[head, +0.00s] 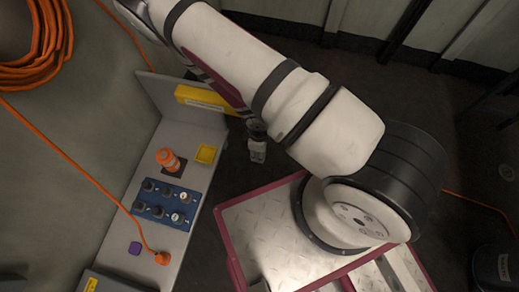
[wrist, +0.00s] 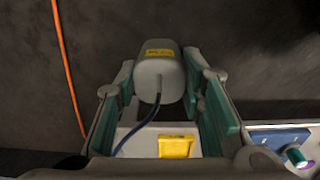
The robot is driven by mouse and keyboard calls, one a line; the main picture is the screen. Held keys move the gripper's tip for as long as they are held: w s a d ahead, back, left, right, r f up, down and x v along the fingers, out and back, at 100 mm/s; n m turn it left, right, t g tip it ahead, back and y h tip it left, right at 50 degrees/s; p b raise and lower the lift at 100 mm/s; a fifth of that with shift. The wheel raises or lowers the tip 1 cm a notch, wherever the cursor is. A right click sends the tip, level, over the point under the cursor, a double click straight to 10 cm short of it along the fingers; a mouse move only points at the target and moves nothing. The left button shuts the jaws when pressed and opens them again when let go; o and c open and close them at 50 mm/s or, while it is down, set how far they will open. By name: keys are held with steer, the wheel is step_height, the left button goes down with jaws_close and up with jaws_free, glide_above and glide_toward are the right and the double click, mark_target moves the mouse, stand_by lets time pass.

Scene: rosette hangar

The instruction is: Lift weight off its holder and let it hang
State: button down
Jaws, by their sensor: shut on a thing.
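The weight (wrist: 158,72) is a rounded grey block with a yellow label and a dark cord running from it. In the wrist view it sits between the green pads of my gripper (wrist: 161,92), which is shut on it. In the head view the weight (head: 257,153) shows small below my arm, past the bench's right edge and over dark floor. My fingers are mostly hidden there by the arm. A yellow square piece (head: 206,154), perhaps the holder, lies empty on the bench; it also shows in the wrist view (wrist: 176,146).
The grey bench (head: 194,135) carries an orange knob (head: 168,160), a blue panel (head: 156,212) with several knobs, and a purple square (head: 135,248). An orange cable (head: 85,172) runs to a plug on the bench. Dark floor lies right of the bench.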

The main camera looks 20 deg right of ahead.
steer(key=shift+f+b, duration=0.55)
steer(key=shift+f, duration=3.4)
steer(key=c, duration=1)
jaws_free()
step_height(320, 180, up, 11)
steer(key=shift+f, duration=0.1)
steer(key=shift+r, duration=0.55)
